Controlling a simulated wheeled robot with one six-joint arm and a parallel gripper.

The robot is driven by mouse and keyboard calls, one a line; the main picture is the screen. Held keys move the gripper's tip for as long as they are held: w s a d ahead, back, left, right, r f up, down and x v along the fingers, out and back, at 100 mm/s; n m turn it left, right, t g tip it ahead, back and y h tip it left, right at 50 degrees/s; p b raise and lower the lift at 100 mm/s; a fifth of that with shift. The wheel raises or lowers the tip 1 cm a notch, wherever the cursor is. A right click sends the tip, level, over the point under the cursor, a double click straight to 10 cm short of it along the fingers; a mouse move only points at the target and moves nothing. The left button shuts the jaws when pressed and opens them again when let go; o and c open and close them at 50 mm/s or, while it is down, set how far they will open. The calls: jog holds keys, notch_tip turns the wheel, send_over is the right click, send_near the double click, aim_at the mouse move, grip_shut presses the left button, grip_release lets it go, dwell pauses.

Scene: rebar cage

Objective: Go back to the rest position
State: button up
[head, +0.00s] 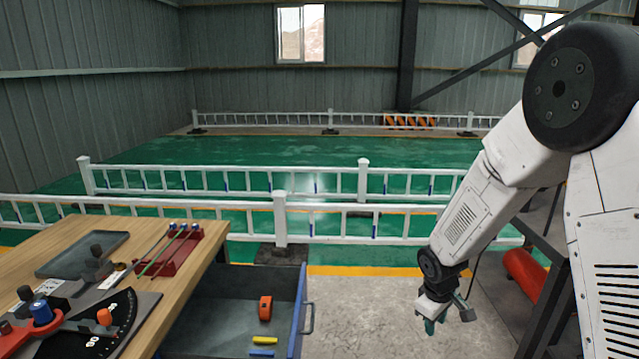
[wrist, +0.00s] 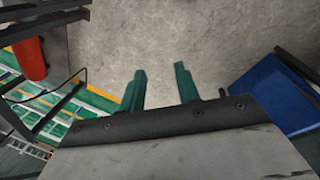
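My gripper (head: 432,326) hangs at the end of my white arm on the right of the head view, over bare concrete floor. It points down. In the wrist view, its two green fingers (wrist: 158,85) are apart with only floor between them. Nothing is held. The gripper is to the right of the open blue drawer and touches nothing that I can see.
A wooden workbench (head: 60,240) holds a red rack (head: 168,250) and tools. Its open drawer (head: 298,318) holds an orange tape measure (head: 265,308) and a yellow piece (head: 265,340). A red cylinder (head: 525,272) lies under a dark frame. White fences (head: 280,220) stand behind.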

jog(key=s+a+r+m, duration=0.1)
jog(key=s+r+m, duration=0.2)
jog(key=s+r, duration=1)
jog(key=s+r+m+y, duration=0.1)
jog(key=s+r+m, duration=0.3)
jog(key=s+r, duration=1)
jog(key=shift+s+a+r+y, duration=0.15)
jog(key=shift+s+a+y, duration=0.2)
jog(key=shift+s, duration=2.25)
